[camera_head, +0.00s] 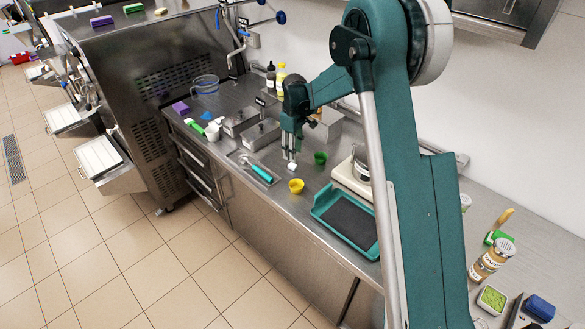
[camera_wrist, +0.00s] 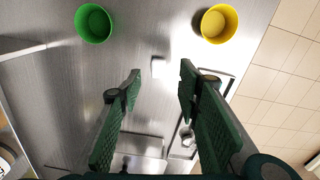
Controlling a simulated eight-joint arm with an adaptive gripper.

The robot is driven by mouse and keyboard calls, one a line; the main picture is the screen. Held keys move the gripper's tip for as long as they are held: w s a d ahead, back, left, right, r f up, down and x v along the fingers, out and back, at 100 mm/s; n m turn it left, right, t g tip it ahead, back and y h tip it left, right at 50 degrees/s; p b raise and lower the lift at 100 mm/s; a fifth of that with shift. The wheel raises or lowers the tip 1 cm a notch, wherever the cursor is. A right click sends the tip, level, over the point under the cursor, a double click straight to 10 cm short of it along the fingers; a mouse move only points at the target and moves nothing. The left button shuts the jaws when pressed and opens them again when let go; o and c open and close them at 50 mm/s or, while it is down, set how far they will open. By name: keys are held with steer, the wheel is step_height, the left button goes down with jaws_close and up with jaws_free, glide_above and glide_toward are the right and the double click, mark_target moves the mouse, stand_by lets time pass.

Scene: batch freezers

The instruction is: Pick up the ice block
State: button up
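The ice block (camera_head: 292,166) is a small whitish block on the steel counter, just below my gripper (camera_head: 289,153) in the head view. In the wrist view the ice block (camera_wrist: 158,67) shows pale against the steel, in the gap between the tips of my green gripper (camera_wrist: 160,82). The two fingers are apart, with nothing held between them. I cannot tell how high the fingertips are above the counter.
A yellow cup (camera_head: 296,186) and a green cup (camera_head: 320,158) stand close to the ice block. A teal-handled tool (camera_head: 260,172) lies to the left. A teal tray (camera_head: 346,221) and a scale (camera_head: 351,182) are to the right. Steel bins (camera_head: 261,134) stand behind.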

mark_target(295, 166)
steer(key=shift+f, duration=1.25)
steer(key=shift+f, duration=0.15)
steer(key=shift+d+f+p, duration=0.1)
steer(key=shift+f+p, duration=0.3)
steer(key=shift+f, duration=2.05)
steer(key=shift+c, duration=0.2)
steer(key=c, duration=0.8)
